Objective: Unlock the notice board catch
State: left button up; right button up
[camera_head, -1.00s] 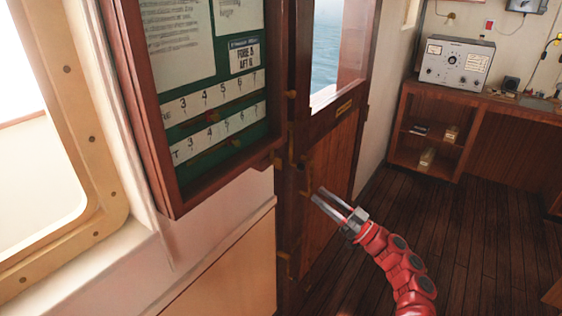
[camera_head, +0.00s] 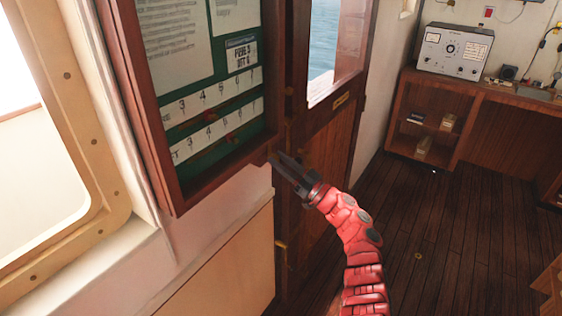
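The notice board (camera_head: 189,199) is a wood-framed case with a green back on the wall at left, its lower edge tilted in the picture. My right gripper (camera_head: 277,160) is at the board's lower right corner, beside the frame. Its two dark fingers point up and left with a narrow gap between them. The small brass catch at that corner is now mostly hidden behind the fingertips, and I cannot tell whether they touch it. My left gripper is not in view.
A wooden door (camera_head: 325,150) with a window stands just right of the board. A framed window (camera_head: 101,180) is at far left. A desk with shelves (camera_head: 428,112) and a grey instrument (camera_head: 455,51) stand at back right. The plank floor (camera_head: 440,230) is clear.

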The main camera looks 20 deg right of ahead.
grip_shut()
jog(key=shift+d+n+g+y+b, duration=0.1)
jog(key=shift+n+g+y+b, duration=0.15)
jog(key=shift+n+g+b, duration=2.15)
jog(key=shift+a+n+g+y+b, duration=0.1)
jog(key=shift+n+g+y+b, duration=0.35)
jog(key=shift+n+b, duration=3.8)
jog(key=shift+d+n+g+y+b, duration=0.1)
jog(key=shift+n+g+b, duration=1.75)
jog(key=shift+n, duration=2.6)
jog(key=shift+t+b, duration=0.3)
